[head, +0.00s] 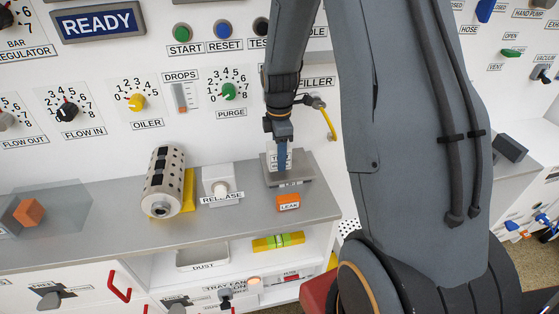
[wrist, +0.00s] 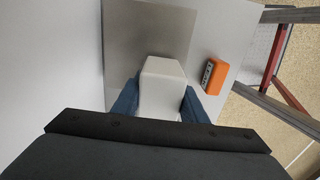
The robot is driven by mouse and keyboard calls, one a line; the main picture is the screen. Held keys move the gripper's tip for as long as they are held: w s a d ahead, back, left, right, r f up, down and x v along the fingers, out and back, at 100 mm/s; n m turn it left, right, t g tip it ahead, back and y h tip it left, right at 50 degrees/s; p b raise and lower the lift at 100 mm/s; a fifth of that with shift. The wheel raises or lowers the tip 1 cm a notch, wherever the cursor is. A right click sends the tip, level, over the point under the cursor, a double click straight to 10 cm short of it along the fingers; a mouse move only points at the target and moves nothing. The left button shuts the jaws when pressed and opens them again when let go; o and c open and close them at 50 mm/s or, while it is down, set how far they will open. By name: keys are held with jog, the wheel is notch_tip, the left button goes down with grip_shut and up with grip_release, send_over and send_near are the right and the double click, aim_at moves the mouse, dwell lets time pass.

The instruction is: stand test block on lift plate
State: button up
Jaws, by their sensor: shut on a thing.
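The white test block (head: 272,160) is upright at the grey lift plate (head: 302,168) on the counter's right part. In the head view one blue finger of my gripper (head: 282,158) covers part of the block and its label. In the wrist view the white block (wrist: 163,72) sits between both blue fingers of my gripper (wrist: 160,98), which are shut on it. The grey plate (wrist: 150,25) lies beneath it there. I cannot tell whether the block's base touches the plate or hangs just above it.
An orange LEAK box (head: 288,202) stands just in front of the plate. To the left are a white RELEASE button box (head: 217,180) and a perforated metal cylinder (head: 163,181) on a yellow support. A yellow level (head: 278,242) lies on the shelf below. The panel wall is close behind.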

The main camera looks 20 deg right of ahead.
jog(key=shift+f, duration=1.05)
jog(key=shift+f, duration=0.15)
jog(key=o, duration=1.3)
notch_tip(320, 180, up, 12)
jog(key=shift+f+b, duration=0.25)
jog(key=shift+b, duration=0.65)
jog(key=shift+s+a+r, duration=0.1)
jog(key=shift+r, duration=0.25)
jog(key=s+a+m, duration=0.2)
jog(key=s+m, duration=0.3)
jog(key=s, duration=0.1)
jog(key=s+a+f+m, duration=0.1)
jog(key=s+a+m, duration=0.2)
jog(key=s+m, duration=0.2)
jog(key=s+a+f+m, duration=0.1)
jog(key=s+a+m, duration=0.2)
jog(key=s+m, duration=0.2)
jog(key=shift+s+m+t, duration=0.3)
jog(key=shift+s+m, duration=0.1)
jog(key=shift+s, duration=0.75)
